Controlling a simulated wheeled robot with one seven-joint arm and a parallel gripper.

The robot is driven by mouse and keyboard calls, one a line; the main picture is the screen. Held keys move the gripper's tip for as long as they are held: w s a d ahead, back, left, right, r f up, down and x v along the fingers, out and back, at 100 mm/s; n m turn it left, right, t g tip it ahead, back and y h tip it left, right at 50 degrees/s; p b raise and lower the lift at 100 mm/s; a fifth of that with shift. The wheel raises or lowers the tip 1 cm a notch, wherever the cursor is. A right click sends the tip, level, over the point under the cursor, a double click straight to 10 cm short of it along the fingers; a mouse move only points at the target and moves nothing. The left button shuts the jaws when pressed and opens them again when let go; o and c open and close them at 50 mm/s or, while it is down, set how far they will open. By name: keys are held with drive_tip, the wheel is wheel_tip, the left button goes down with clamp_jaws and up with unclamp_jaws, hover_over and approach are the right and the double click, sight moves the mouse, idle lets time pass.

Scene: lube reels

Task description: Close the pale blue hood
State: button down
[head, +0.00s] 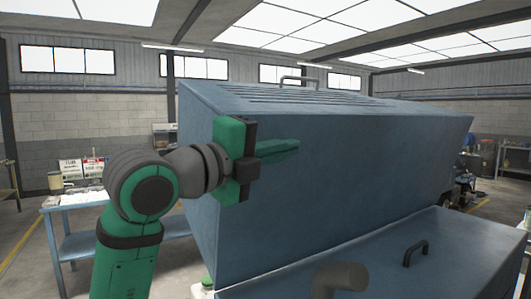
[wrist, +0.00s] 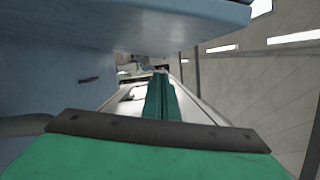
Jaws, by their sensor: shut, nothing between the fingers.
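The pale blue hood (head: 350,150) is a large boxy cover that fills the middle of the head view. It has slots and a grey bar handle (head: 300,79) on its sloping top. Its front face leans over a lower blue casing (head: 400,255); how far the hood stands open is unclear. In the wrist view the hood (wrist: 140,25) spans the top of the picture. My green gripper (head: 296,144) is shut and empty, in front of the left part of the hood's face. Its fingers (wrist: 162,82) lie together in the wrist view. Contact with the hood cannot be told.
The lower casing carries a black handle (head: 415,252), and a dark pipe-like part (head: 340,277) stands at its front. A blue workbench (head: 70,240) with signs and a can stands at the left. Open floor shows beyond it. Another bench stands at the far right.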

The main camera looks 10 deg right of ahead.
drive_tip(key=shift+w+a+r, duration=0.2)
drive_tip(key=shift+w+a, duration=0.05)
drive_tip(key=shift+w, duration=0.4)
drive_tip(key=shift+w+a+r, duration=0.15)
drive_tip(key=shift+w+a, duration=0.05)
drive_tip(key=shift+w, duration=0.5)
drive_tip(key=shift+w+a+r, duration=0.2)
drive_tip(key=shift+w+a, duration=0.05)
drive_tip(key=shift+w, duration=0.4)
